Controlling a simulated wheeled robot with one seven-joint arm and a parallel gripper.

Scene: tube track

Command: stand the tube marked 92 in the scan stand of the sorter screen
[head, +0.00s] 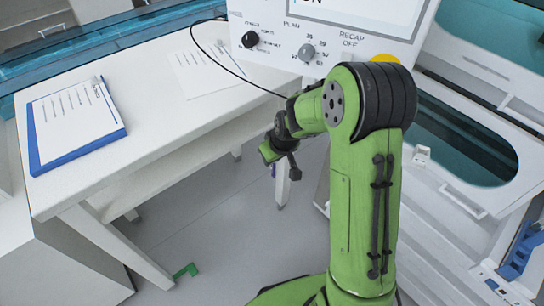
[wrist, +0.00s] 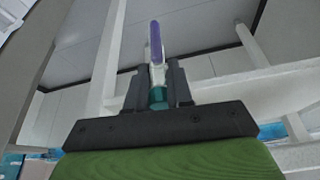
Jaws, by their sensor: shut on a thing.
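My gripper (wrist: 157,76) is shut on a tube (wrist: 155,42) in the wrist view. The tube has a long purple end pointing away from the gripper, a pale middle between the dark fingers, and a teal part near the palm. I cannot read any number on it. In the head view my gripper is mostly hidden by my own wrist, over the floor gap right of the white table. The sorter screen (head: 319,30) is partly in view at the top, a white panel with knobs and a yellow button. I cannot make out a scan stand.
A white table (head: 158,150) on the left bears a blue clipboard (head: 72,122) and a paper sheet (head: 205,68). A black cable hangs across its right part. White cabinets with teal windows (head: 462,140) stand at right. A green corner mark (head: 186,270) is on the floor.

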